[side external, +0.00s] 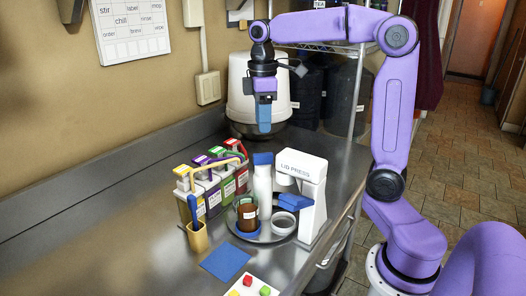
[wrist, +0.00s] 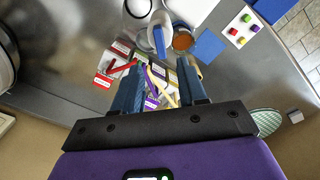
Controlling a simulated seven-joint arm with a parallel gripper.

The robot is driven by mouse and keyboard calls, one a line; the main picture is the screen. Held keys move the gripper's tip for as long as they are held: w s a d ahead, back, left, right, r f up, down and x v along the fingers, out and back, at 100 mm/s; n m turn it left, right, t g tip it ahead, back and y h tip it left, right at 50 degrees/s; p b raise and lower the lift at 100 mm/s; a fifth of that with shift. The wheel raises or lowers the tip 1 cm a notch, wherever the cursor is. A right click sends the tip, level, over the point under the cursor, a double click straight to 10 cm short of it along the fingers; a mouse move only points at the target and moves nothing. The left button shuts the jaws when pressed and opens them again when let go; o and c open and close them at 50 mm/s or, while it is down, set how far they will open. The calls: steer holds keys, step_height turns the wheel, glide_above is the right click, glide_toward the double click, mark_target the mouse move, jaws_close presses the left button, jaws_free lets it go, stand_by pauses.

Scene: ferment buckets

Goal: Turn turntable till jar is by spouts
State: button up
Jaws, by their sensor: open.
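The turntable (side external: 263,237) is a round metal plate on the steel counter. On it, the amber jar (side external: 247,215) with a white label stands at the front left, and a white bottle (side external: 262,188) with a blue cap stands behind it. A white cup (side external: 284,222) is at the right. Behind the plate's left side is a row of containers (side external: 213,190) with coloured tops and spouts; the jar stands apart from them. My gripper (side external: 264,118) is open and empty, well above the counter behind these things. The wrist view shows the jar (wrist: 183,40) beyond my fingertips.
A white lid press (side external: 313,190) with a blue lever stands close at the turntable's right. A tan cup (side external: 198,238) stands front left. A blue mat (side external: 225,262) and a coloured-button board (side external: 250,287) lie in front. A large white bucket (side external: 242,95) is behind. The left counter is clear.

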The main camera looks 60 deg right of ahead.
mark_target(263, 154)
step_height(263, 154, down, 9)
steer(key=shift+f, duration=0.2)
stand_by(0.3)
jaws_close()
